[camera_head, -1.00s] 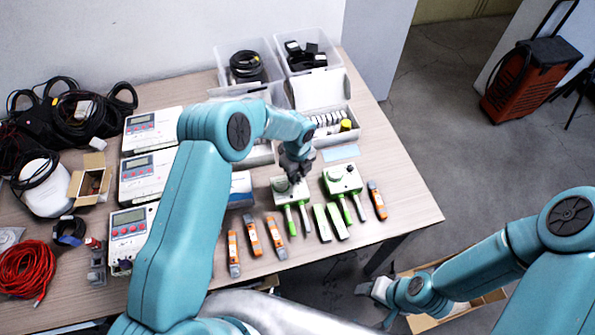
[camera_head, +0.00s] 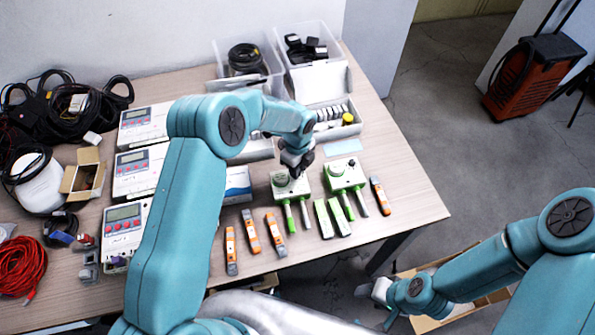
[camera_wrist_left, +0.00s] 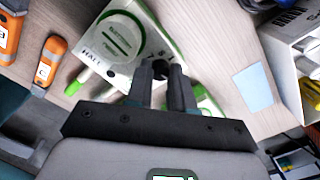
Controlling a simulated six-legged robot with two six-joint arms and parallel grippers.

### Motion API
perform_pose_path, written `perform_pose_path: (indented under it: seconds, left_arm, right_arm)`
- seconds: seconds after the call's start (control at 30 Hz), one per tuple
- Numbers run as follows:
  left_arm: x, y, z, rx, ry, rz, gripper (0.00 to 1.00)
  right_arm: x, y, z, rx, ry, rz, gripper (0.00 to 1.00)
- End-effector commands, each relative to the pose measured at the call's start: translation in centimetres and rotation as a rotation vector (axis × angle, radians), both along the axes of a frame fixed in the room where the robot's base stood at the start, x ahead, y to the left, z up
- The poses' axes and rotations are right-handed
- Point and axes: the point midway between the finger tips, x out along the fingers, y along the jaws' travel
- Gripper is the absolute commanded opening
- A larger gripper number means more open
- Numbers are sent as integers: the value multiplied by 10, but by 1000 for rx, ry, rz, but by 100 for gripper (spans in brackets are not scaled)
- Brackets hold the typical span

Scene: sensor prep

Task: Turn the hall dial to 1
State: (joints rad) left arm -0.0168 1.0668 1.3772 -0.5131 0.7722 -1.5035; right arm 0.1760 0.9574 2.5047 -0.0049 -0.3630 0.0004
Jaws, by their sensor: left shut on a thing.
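The hall meter (camera_head: 284,193) is a white and green box with a round disc and green-handled probes, on the table in the head view. The wrist view shows its HALL label (camera_wrist_left: 91,54) and large round disc (camera_wrist_left: 118,37). My left gripper (camera_head: 295,172) is over its upper right part. In the wrist view the left fingers (camera_wrist_left: 160,72) are shut around the small black dial (camera_wrist_left: 160,67). They hide most of it, and its setting cannot be read. My right gripper (camera_head: 374,291) is low at the right, away from the table; its jaws are too small to tell.
A similar green and white meter (camera_head: 337,184) stands close to the right. Orange testers (camera_head: 251,231) and green blocks (camera_head: 323,217) lie in front. An open white case (camera_head: 340,129) is behind, near a blue card (camera_head: 341,147).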

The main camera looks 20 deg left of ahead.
Motion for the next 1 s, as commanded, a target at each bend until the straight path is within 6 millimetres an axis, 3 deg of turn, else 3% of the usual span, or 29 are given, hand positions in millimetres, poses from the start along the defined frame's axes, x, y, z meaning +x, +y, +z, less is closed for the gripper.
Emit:
perform_pose_path:
  seconds: [0.03,0.3,1.0]
  left_arm:
    - [1,0,-6,0,-2,43,0]
    - [0,0,-5,-1,-2,300,0]
    - [0,0,-3,0,-1,959,0]
  right_arm:
    - [0,0,-14,0,0,0,53]
    - [0,0,-44,0,0,0,53]
    - [0,0,-98,0,0,0,53]
